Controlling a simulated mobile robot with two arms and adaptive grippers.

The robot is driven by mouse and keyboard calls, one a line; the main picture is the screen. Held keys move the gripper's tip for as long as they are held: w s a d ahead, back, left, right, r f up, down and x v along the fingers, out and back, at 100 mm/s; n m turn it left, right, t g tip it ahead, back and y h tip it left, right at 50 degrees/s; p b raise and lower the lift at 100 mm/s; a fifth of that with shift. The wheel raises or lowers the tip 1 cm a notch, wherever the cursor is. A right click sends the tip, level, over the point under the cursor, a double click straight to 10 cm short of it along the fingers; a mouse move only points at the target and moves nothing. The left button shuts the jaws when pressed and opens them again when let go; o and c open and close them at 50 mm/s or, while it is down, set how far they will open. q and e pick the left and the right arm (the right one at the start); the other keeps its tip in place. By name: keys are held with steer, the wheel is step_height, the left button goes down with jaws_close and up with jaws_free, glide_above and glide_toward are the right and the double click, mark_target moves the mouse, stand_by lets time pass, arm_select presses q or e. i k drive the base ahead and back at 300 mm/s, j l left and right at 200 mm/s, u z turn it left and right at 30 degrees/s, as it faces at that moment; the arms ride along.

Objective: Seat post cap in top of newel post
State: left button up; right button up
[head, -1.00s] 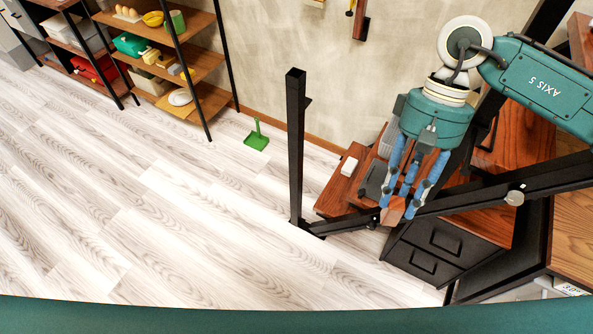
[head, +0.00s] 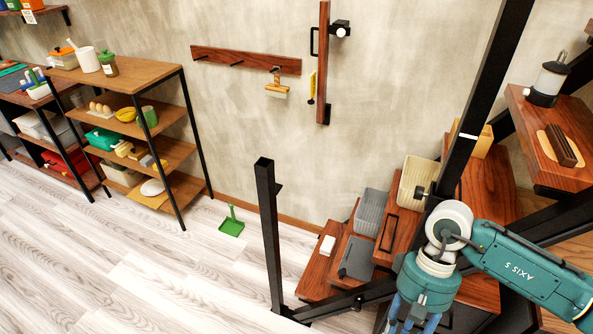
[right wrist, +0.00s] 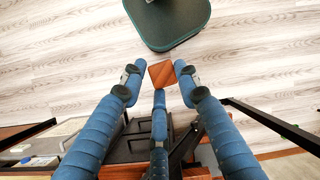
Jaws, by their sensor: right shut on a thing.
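The newel post (head: 270,235) is a slim black square post standing upright at the foot of the stair in the head view. Its top end (head: 264,162) looks open and dark, with nothing on it. The post cap (right wrist: 161,73) is a small reddish-brown wooden block in the right wrist view. My right gripper (right wrist: 160,82) has its blue fingers closed around the cap. In the head view my right gripper (head: 412,308) is right of and below the post; its fingertips and the cap are cut off by the lower edge. My left gripper is out of view.
Wooden stair treads (head: 320,272) with grey bins (head: 370,212) and a white block (head: 327,245) rise behind my right arm. A black sloping rail (head: 350,298) runs from the post's foot. A shelf (head: 140,85) and green dustpan (head: 231,222) stand left.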

mark_target(265, 172)
steer(key=i+j+z, duration=0.1)
steer(key=j+z, duration=1)
steer(key=j, duration=0.2)
steer(key=i, duration=0.05)
